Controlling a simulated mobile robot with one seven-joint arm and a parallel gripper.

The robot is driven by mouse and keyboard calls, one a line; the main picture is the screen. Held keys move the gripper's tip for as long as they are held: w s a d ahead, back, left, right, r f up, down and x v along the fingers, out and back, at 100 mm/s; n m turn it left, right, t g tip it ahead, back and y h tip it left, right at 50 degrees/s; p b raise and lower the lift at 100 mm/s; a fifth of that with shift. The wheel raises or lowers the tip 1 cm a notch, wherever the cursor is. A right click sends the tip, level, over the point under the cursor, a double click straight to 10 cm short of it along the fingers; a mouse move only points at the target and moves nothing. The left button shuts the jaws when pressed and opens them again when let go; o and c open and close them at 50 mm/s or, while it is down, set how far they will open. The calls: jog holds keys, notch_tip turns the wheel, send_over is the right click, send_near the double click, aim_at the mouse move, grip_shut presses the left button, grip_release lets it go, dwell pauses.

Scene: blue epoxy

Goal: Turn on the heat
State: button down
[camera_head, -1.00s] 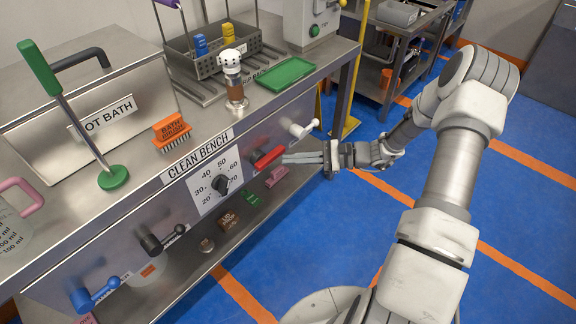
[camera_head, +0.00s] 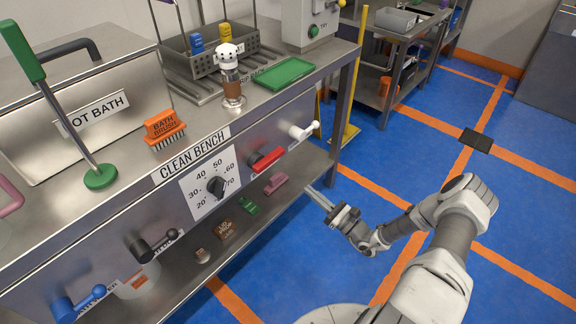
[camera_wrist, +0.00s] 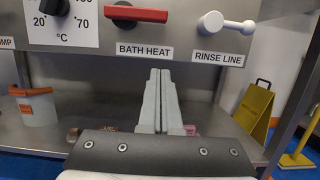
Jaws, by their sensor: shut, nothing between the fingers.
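The red lever handle (camera_head: 268,159) is on the bench's front panel, right of the temperature dial (camera_head: 216,187). In the wrist view the red lever (camera_wrist: 136,13) lies about level above a label reading "BATH HEAT" (camera_wrist: 145,51). The dial (camera_wrist: 54,6) is cut by the top edge there. My gripper (camera_head: 312,192) is shut and empty, in front of the bench, lower than the lever and apart from it. In the wrist view its fingers (camera_wrist: 160,76) point toward the panel, below and right of the lever.
A white lever (camera_head: 304,131), labelled "RINSE LINE", is right of the red one. Black (camera_head: 150,244) and blue (camera_head: 78,304) levers are to the left. A lower shelf (camera_head: 186,277) holds small blocks. A yellow stand (camera_wrist: 255,110) is at the right. Blue floor is open right of the bench.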

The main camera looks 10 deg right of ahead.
aim_at(266, 158)
dwell(0.3)
jog(key=w+a+r+b, duration=0.3)
jog(key=w+a+r, duration=0.2)
jog(key=w+r, duration=0.1)
jog(key=shift+w+a+r+b, duration=0.2)
jog(key=shift+w+a+b, duration=0.15)
jog(key=shift+w, duration=0.55)
jog(key=shift+r+p, duration=0.15)
jog(key=shift+p, duration=0.15)
jog(key=shift+r+n+p, duration=0.15)
jog(key=shift+n+p, duration=0.15)
jog(key=shift+n, duration=0.1)
